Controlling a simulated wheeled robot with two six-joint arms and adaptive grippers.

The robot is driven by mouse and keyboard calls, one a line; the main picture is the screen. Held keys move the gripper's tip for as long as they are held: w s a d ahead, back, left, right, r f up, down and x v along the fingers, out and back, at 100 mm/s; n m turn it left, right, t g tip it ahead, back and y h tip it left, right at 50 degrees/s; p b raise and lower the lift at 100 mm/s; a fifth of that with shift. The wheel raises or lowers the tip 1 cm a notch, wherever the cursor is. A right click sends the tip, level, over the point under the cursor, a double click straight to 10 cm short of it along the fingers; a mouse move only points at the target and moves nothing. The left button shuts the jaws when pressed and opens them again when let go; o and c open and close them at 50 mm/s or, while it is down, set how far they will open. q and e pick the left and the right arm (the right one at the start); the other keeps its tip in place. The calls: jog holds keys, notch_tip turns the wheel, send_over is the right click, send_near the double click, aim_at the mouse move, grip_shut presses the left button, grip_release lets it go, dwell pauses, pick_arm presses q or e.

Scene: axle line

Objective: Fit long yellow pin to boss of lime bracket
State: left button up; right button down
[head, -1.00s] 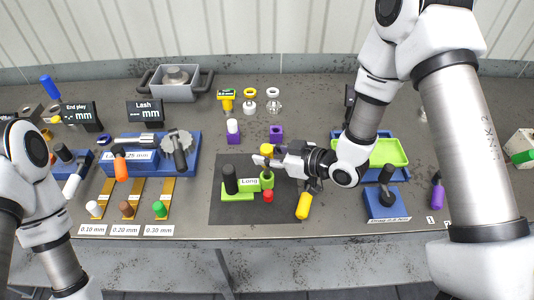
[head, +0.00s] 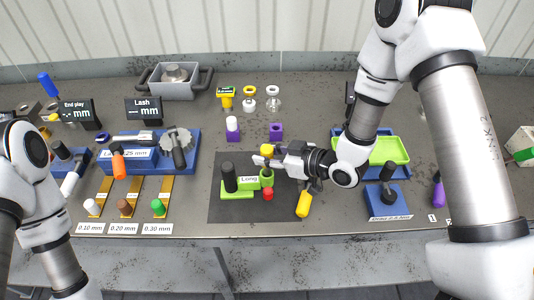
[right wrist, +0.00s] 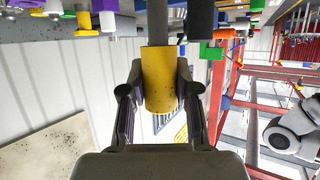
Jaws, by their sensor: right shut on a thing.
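The lime bracket (head: 236,195) lies on the dark mat, with a black upright cylinder on its left and a green boss (head: 267,180) on its right. My right gripper (head: 264,160) is shut on the long yellow pin (head: 266,150), just above the boss. In the right wrist view the pin's yellow head (right wrist: 160,80) sits between both fingers, and its grey shaft runs out at the top edge. The pin stands roughly upright over the boss. Whether its tip is inside the boss I cannot tell. My left gripper is out of view.
A red piece (head: 268,194) is in front of the boss. A green tray (head: 384,152) is beyond my right arm. The mat (head: 225,214) is bare at its front left.

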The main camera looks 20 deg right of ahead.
jog(key=shift+f+b, duration=1.65)
jog(key=shift+f, duration=0.4)
jog(key=c, duration=0.8)
grip_release()
jog(key=shift+o, duration=0.2)
jog(key=v, duration=1.2)
